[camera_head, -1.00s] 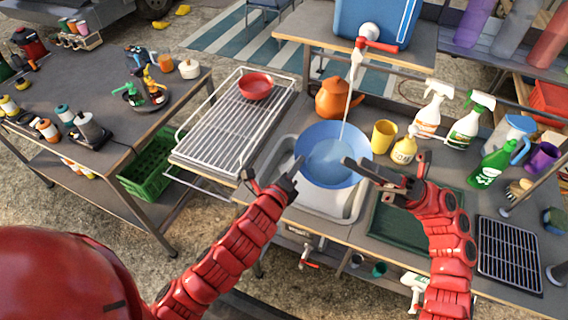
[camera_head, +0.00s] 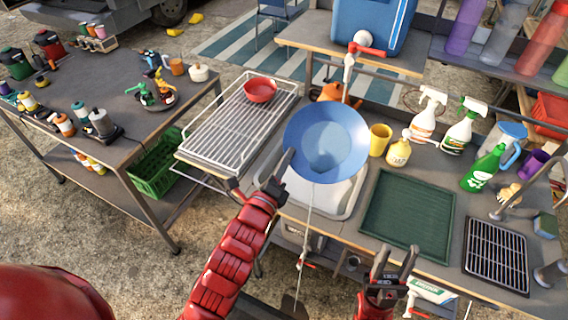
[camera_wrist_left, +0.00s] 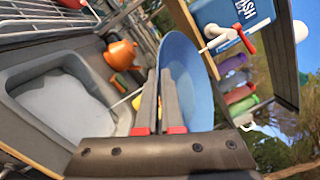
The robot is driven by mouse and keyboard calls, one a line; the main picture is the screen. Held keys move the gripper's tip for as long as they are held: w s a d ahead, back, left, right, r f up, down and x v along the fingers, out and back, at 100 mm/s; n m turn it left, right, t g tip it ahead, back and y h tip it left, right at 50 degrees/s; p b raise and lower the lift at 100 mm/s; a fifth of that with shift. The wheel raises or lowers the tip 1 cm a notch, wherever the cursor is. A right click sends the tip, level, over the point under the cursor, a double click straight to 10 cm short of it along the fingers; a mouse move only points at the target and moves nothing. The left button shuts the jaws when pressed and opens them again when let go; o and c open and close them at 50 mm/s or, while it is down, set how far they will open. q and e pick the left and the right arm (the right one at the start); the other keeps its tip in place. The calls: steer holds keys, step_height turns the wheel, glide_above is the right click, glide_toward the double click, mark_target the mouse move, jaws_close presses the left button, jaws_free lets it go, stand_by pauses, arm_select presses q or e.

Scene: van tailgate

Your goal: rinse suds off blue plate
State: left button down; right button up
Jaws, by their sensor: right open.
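The blue plate (camera_head: 326,130) is raised above the white sink basin (camera_head: 350,200) and tilted, its face toward the head camera. No white suds patch shows on that face. My left gripper (camera_head: 286,165) is shut on the plate's left rim; in the left wrist view the plate (camera_wrist_left: 190,75) stands edge-on between the fingers (camera_wrist_left: 160,95). The tap (camera_head: 350,62) with a red handle is above and behind the plate. A thin pale stream drops from the plate's lower edge past the counter front. My right gripper (camera_head: 392,262) is open and empty, low in front of the counter.
A drying rack (camera_head: 235,120) with a red bowl (camera_head: 260,90) is left of the sink. An orange teapot (camera_head: 328,92) is partly hidden behind the plate. A yellow cup (camera_head: 380,138), soap and spray bottles stand right. The green mat (camera_head: 405,215) is clear.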

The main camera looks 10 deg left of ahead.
mark_target(297, 142)
arm_select(q)
steer(key=w, duration=0.2)
steer(key=w+d+f, duration=0.1)
steer(key=w, duration=0.4)
steer(key=shift+w+d+f, duration=0.1)
steer(key=shift+d+f, duration=0.1)
steer(key=shift+d, duration=0.2)
steer(key=shift+w+d+f+b, duration=0.15)
steer(key=shift+w+f+b, duration=0.05)
steer(key=shift+w+b, duration=0.2)
steer(key=shift+w+d+f+b, duration=0.15)
steer(key=shift+w+b, duration=0.15)
steer(key=shift+w, duration=0.15)
steer(key=shift+b+x, duration=0.7)
steer(key=shift+x, duration=0.55)
steer(key=shift+f, duration=0.2)
steer(key=shift+v, duration=0.85)
steer(key=v, duration=0.6)
steer(key=shift+s+r, duration=0.2)
steer(key=shift+r, duration=0.1)
